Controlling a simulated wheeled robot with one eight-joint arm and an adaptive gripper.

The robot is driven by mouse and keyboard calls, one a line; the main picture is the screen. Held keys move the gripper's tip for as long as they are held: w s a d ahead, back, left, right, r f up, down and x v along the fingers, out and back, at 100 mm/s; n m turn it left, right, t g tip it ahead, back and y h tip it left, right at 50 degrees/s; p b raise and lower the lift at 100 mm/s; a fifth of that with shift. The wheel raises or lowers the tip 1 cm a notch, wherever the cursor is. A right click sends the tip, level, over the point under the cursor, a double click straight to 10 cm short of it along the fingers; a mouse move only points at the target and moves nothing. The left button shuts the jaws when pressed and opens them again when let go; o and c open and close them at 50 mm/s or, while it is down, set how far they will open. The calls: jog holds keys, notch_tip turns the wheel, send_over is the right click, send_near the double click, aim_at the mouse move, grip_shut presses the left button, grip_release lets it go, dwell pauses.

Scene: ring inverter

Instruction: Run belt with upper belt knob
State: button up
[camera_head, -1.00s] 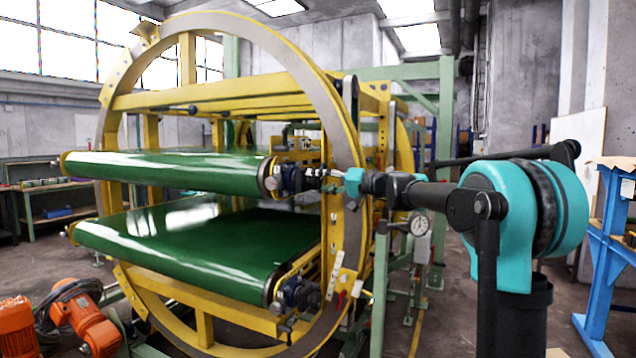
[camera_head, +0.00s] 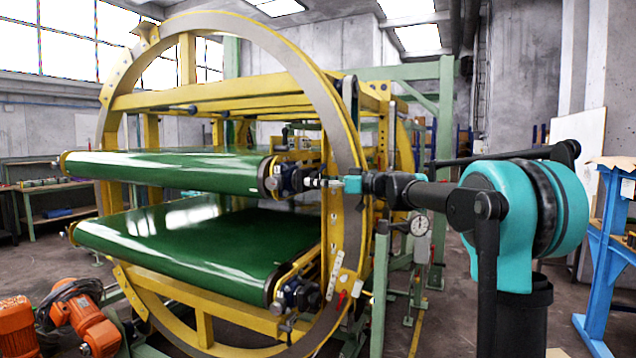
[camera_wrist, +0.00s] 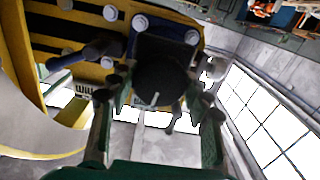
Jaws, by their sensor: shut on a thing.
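The upper belt (camera_head: 170,168) is a green roller belt inside the big yellow ring. Its dark knob (camera_wrist: 160,82) has a short white mark and sits between my fingers in the wrist view. My gripper (camera_wrist: 157,112) is shut on this knob, with one finger on each side. In the head view my gripper (camera_head: 330,183) reaches in from the right, through the ring, to the dark block at the upper belt's right end. The knob is too small to make out clearly there.
A pressure gauge (camera_head: 419,226) hangs below my forearm. Orange motors (camera_head: 95,328) lie at the lower left.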

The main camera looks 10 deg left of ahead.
jog(key=shift+n, duration=1.7)
jog(key=shift+n, duration=0.3)
jog(key=o, duration=1.2)
jog(key=shift+c, duration=0.2)
jog(key=v, duration=1.2)
